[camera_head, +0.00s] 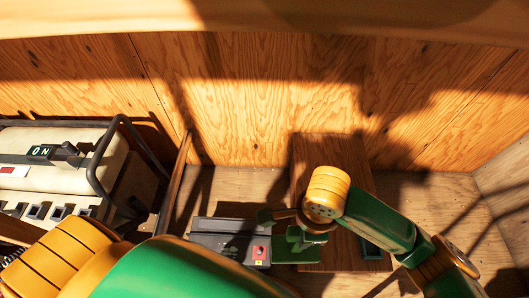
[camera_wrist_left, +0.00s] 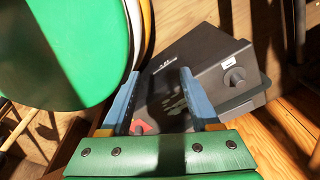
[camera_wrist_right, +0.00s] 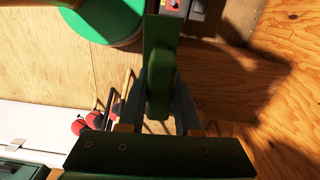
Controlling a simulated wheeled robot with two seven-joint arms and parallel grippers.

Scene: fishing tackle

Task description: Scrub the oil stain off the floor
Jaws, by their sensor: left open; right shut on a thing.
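In the right wrist view a long green block-like thing (camera_wrist_right: 160,75) stands between the fingers of my right gripper (camera_wrist_right: 158,105), which is shut on it; I cannot tell for sure what it is. The head view shows my right gripper (camera_head: 305,228) low over a brown wooden panel. My left gripper (camera_wrist_left: 162,90) is open, with a dark grey box (camera_wrist_left: 205,75) just beyond its fingertips. The fingers look empty. My left arm hides its gripper in the head view. I cannot pick out an oil stain; dark shadows cover much of the floor (camera_head: 265,183).
The grey box (camera_head: 205,238) with a red button stands beside my right gripper. A white machine (camera_head: 45,160) marked ON, with a tube frame, stands at left. The brown panel (camera_head: 320,150) is near the plywood wall (camera_head: 250,100). Red things (camera_wrist_right: 90,122) show in the right wrist view.

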